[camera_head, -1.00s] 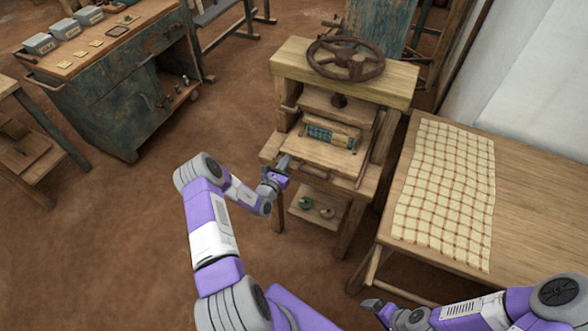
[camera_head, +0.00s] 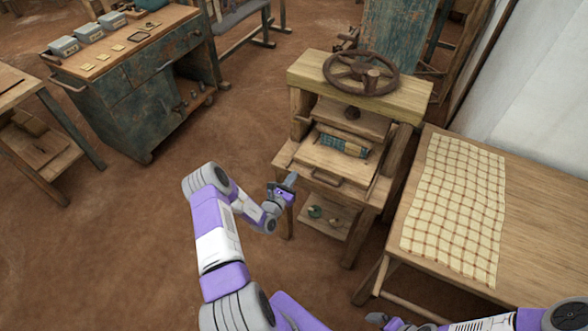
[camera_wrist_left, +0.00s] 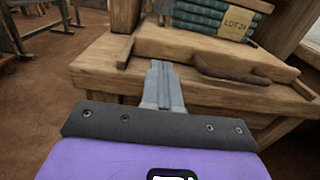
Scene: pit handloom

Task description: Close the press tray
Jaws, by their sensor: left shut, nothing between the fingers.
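The wooden press (camera_head: 360,90) stands in the middle of the head view. Its press tray (camera_head: 336,162) is a flat board with a bar handle (camera_head: 327,177) on its front. The tray's front part shows clear of the press opening. The handle also shows in the left wrist view (camera_wrist_left: 232,72). My left gripper (camera_head: 291,180) is shut and empty, just left of the handle. In the left wrist view its fingertips (camera_wrist_left: 163,68) lie in front of the tray edge; contact cannot be told. My right gripper (camera_head: 377,318) is low in view, its fingers unclear.
A teal bundle (camera_head: 343,144) lies at the back of the tray; its label reads LOT 21 in the left wrist view. A table with checked cloth (camera_head: 458,205) stands right of the press. A workbench (camera_head: 140,90) stands left. Brown floor between is free.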

